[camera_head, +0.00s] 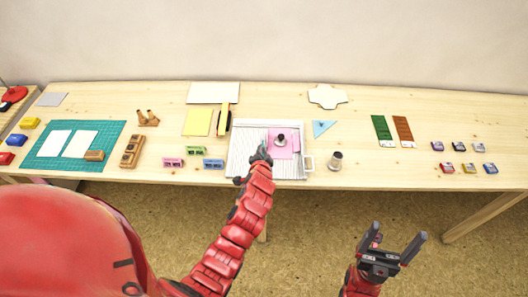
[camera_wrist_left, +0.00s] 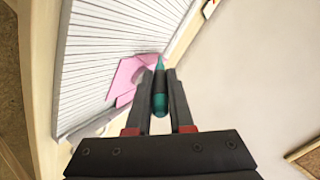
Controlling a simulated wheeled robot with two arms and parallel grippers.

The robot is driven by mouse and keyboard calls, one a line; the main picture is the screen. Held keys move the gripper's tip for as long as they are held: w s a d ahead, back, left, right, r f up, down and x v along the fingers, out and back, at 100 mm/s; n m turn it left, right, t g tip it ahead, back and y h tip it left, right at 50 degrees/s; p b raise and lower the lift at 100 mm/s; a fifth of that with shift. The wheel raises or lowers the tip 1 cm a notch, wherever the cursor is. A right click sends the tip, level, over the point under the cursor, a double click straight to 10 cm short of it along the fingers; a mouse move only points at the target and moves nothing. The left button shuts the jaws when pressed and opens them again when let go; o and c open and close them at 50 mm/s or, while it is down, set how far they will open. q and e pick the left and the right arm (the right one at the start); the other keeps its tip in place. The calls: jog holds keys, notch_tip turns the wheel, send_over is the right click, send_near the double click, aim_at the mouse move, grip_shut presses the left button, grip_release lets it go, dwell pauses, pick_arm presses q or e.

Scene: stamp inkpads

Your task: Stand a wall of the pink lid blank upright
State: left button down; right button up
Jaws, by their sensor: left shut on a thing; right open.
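The pink lid blank (camera_head: 291,152) lies on the white grooved board (camera_head: 241,147) at the middle of the table. A small metal weight with a dark knob (camera_head: 281,139) stands on the blank. My left gripper (camera_head: 262,154) is over the board at the blank's left side, shut on a teal and dark pen-like tool (camera_wrist_left: 160,91). In the left wrist view, the tool's tip is near the pink blank (camera_wrist_left: 128,78); whether it touches cannot be told. That view shows part of the blank raised or angled, but this is unclear. My right gripper (camera_head: 393,247) is open and empty, in front of the table.
A metal cup-like object (camera_head: 335,161) stands right of the board. Pink, green and blue small blocks (camera_head: 193,163) are to its left. A blue triangle (camera_head: 322,127) lies behind right. A green cutting mat (camera_head: 57,163) is far left. Table between triangle and green strip (camera_head: 382,130) is clear.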

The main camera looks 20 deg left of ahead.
pick_arm(q)
notch_tip(320, 180, up, 7)
jog(key=p, duration=0.5)
jog(key=shift+s+a+r, duration=0.15)
jog(key=shift+a, duration=0.25)
dwell(0.9)
